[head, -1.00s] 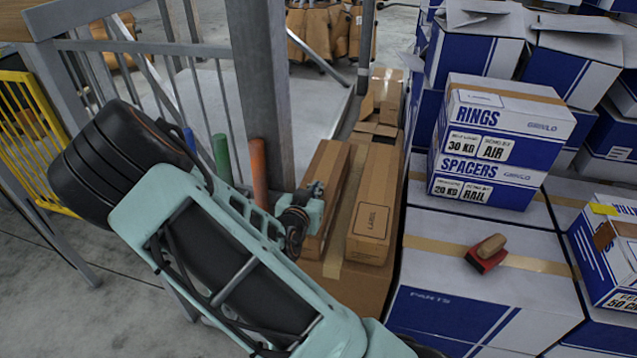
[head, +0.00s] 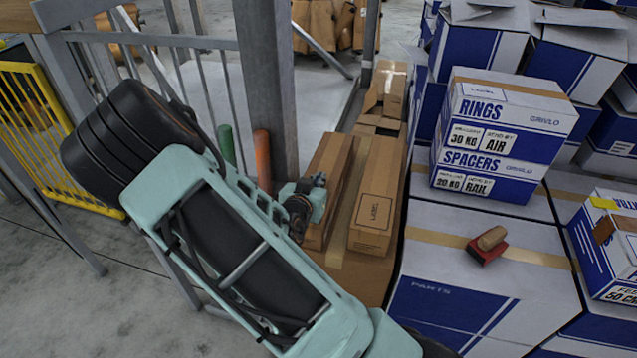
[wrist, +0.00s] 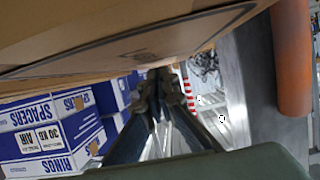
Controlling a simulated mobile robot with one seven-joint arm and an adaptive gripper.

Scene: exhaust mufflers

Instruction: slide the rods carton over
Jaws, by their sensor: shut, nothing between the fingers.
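No carton shows a readable "rods" mark. Two long brown cartons lie side by side on a larger brown box (head: 352,278): a left one (head: 330,158) and a right one (head: 378,190) with a printed label panel on its near end. My gripper (head: 305,205) is at the near left side of the left carton, partly hidden by my arm. In the wrist view, its fingers (wrist: 160,85) are together with nothing between them. A brown carton surface (wrist: 110,45) fills the top of that view, close to the fingertips; I cannot tell if they touch.
A grey post (head: 268,90), orange tube (head: 262,160) and green tube (head: 224,145) stand left of the cartons. A yellow barrier (head: 35,110) is far left.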

